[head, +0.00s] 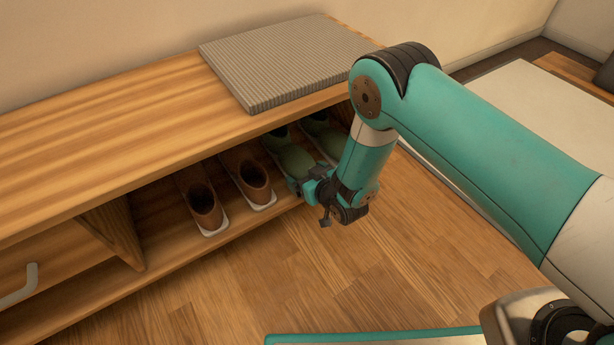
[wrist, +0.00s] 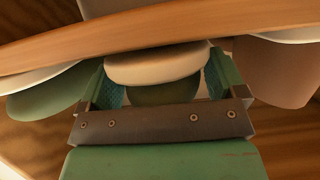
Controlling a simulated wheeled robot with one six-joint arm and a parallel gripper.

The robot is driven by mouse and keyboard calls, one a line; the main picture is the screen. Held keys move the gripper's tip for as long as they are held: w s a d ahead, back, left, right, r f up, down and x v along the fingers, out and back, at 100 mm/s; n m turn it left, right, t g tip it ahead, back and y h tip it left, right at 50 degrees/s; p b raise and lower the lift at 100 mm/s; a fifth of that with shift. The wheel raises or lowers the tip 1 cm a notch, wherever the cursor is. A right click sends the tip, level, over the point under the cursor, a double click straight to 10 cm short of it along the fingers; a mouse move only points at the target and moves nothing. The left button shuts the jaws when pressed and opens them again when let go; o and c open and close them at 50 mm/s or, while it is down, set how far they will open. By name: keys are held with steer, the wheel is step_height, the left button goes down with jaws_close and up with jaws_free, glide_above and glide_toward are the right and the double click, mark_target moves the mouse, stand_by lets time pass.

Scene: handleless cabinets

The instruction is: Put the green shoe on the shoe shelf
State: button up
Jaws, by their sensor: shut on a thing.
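The green shoe (head: 291,159) is inside the open compartment of the wooden shoe shelf (head: 258,222), toe pointing out, and my gripper (head: 302,184) is shut on its front end. In the wrist view my gripper (wrist: 158,78) has a finger on each side of the shoe's pale sole (wrist: 155,66) and dark green upper (wrist: 165,93). I cannot tell whether the sole rests on the board. A second green shoe (head: 322,133) stands to its right, partly behind my arm; it also shows at the left in the wrist view (wrist: 45,98).
Two brown shoes (head: 203,205) (head: 253,178) stand left of the green ones. A wooden divider (head: 113,232) bounds the compartment on the left. A grey ribbed mat (head: 285,60) lies on the shelf top. The wooden floor (head: 300,270) in front is clear.

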steer(key=shift+a, duration=0.25)
steer(key=shift+f, duration=0.25)
steer(key=o, duration=0.9)
steer(key=shift+s+d, duration=0.1)
steer(key=p+v, duration=0.3)
steer(key=shift+r, duration=0.35)
steer(key=p+v, duration=1.4)
steer(key=p, duration=1.8)
steer(key=shift+d+f+p, duration=0.1)
steer(key=shift+f+p, duration=0.05)
steer(key=shift+p, duration=0.2)
